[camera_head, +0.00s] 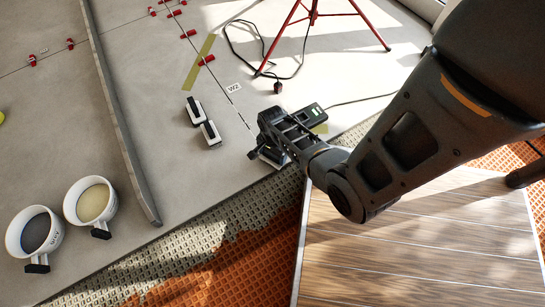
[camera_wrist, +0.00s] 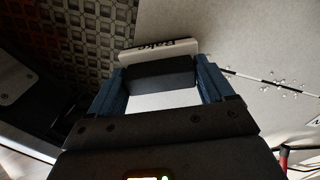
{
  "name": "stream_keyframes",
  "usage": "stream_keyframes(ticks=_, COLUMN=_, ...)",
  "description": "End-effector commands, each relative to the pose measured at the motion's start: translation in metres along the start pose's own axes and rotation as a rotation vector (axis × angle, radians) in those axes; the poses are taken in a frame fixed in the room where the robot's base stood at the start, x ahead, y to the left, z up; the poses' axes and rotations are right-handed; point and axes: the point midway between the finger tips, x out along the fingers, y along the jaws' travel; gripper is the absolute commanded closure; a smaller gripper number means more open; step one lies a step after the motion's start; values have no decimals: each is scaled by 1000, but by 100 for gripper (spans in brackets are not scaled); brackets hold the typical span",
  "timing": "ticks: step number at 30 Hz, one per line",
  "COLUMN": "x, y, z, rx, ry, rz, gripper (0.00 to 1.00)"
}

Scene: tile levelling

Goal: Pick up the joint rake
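The joint rake (camera_wrist: 160,50) shows in the wrist view as a white plate lettered "Rake", with a dark block (camera_wrist: 160,73) in front of it, apparently its handle. In the head view my gripper (camera_head: 268,151) is low over the grey tiles near their front edge and hides most of the rake. In the wrist view my gripper (camera_wrist: 160,78) has its blue fingers on either side of the dark block, which nearly fills the gap. I cannot tell whether they press on it.
Two white-and-black tools (camera_head: 195,111) (camera_head: 210,134) lie to the left. A dark device (camera_head: 311,115) with a cable lies close behind my gripper. A red tripod (camera_head: 313,15) stands at the back. Two buckets (camera_head: 35,232) (camera_head: 91,201) and a long bar (camera_head: 120,120) are farther left.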

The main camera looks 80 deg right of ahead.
Motion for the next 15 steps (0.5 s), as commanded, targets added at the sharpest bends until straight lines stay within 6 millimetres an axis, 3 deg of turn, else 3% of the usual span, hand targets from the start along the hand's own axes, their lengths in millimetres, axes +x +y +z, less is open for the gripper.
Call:
stream_keyframes(ticks=10, x=0, y=0, z=0, rx=0, ry=0, rz=0, gripper=54)
stream_keyframes(ticks=15, x=0, y=0, z=0, rx=0, ry=0, rz=0, gripper=54)
